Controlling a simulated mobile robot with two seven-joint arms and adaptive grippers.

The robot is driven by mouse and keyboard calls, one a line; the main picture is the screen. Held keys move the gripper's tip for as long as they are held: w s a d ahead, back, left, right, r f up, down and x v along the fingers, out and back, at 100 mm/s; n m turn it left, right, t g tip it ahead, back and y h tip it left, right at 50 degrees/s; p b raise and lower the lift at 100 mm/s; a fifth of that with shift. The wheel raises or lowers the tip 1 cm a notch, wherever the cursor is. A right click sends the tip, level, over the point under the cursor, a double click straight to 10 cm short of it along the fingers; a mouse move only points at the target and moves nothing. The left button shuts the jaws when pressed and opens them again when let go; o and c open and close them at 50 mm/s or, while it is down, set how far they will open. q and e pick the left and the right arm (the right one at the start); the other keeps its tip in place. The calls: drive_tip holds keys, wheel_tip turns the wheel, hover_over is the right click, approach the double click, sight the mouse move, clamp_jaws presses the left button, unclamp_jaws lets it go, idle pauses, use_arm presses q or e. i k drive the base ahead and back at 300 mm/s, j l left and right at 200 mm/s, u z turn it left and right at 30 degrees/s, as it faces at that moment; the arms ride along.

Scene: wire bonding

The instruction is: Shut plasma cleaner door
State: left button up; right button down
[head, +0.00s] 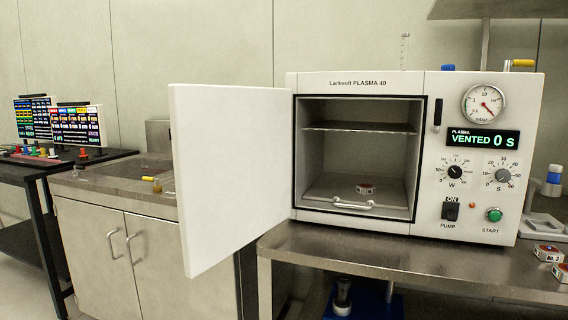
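The plasma cleaner (370,85) is a white box labelled "Larkvolt PLASMA 40" on a steel bench. Its white door (235,180) stands wide open, swung out to the left on the chamber's left side. The open chamber (335,165) shows a shelf (360,128) in its upper part. A small round red-and-white item (365,188) lies on the chamber floor. A handle (352,204) shows at the front of the chamber floor. The display (483,139) reads "VENTED 0 S". Neither of my grippers is in view.
The steel bench (400,262) has a clear front strip. Small boxes (548,253) and a grey holder (547,225) sit at its right. A steel-topped cabinet (120,200) stands behind the door at left. Monitors (78,125) stand on a black table farther left.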

sight(232, 144)
drive_tip(key=i+j+z, duration=0.1)
drive_tip(key=z, duration=0.3)
drive_tip(key=i+j+z, duration=0.1)
drive_tip(key=j+z, duration=0.45)
drive_tip(key=z, duration=0.25)
drive_tip(key=j+z, duration=0.45)
drive_tip(key=j, duration=0.7)
drive_tip(key=j+z, duration=0.1)
drive_tip(key=j, duration=1.1)
drive_tip(key=k+j, duration=0.1)
drive_tip(key=j, duration=0.2)
drive_tip(key=k+j+u, duration=0.15)
drive_tip(key=k+j, duration=0.2)
drive_tip(key=k, duration=0.2)
drive_tip(key=k+j+u, duration=0.1)
drive_tip(key=k+j, duration=0.3)
drive_tip(key=k, duration=0.15)
